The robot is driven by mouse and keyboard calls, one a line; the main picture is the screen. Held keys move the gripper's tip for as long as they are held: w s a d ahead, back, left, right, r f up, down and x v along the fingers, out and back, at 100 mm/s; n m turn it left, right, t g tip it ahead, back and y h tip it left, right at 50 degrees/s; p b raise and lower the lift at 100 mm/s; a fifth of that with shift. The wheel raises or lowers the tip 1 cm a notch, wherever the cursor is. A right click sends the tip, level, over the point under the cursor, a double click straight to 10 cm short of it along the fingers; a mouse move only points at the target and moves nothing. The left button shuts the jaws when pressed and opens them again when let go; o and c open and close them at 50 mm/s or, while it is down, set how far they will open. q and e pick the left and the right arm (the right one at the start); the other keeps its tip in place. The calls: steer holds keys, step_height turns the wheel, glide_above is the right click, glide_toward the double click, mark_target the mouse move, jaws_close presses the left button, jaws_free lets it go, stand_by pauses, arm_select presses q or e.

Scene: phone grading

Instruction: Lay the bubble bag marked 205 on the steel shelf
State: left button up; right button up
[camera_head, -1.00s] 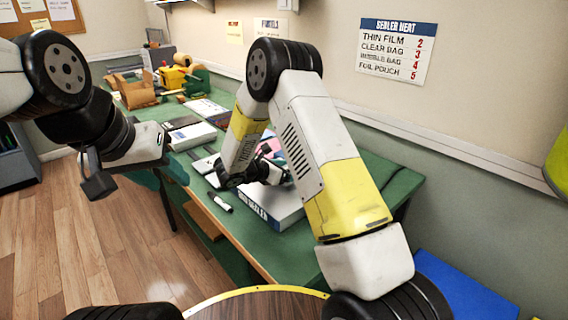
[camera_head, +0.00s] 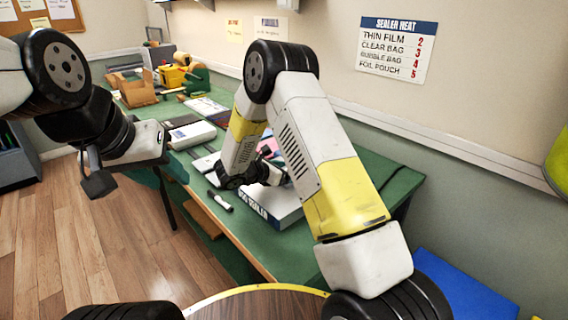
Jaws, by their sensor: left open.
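My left gripper (camera_head: 112,174) is open and empty, held over the floor in front of the green bench. My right gripper (camera_head: 245,178) is low over the box lettered as a sealer (camera_head: 270,209) on the bench. My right arm hides much of that box, and the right fingers are too dark and small to tell open from shut. I cannot make out a bubble bag marked 205 or a steel shelf. Pink and light-blue pieces (camera_head: 268,148) show behind my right forearm, too hidden to identify.
The green bench (camera_head: 375,196) runs along the wall. A white device (camera_head: 191,134), a dark marker-like tool (camera_head: 220,201), a cardboard box (camera_head: 134,90) and a yellow item (camera_head: 173,76) stand on it. A blue surface (camera_head: 462,290) lies at lower right.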

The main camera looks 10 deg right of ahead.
stand_by(0.4)
steer(key=o, duration=1.5)
steer(key=shift+f, duration=0.1)
steer(key=shift+c, duration=0.2)
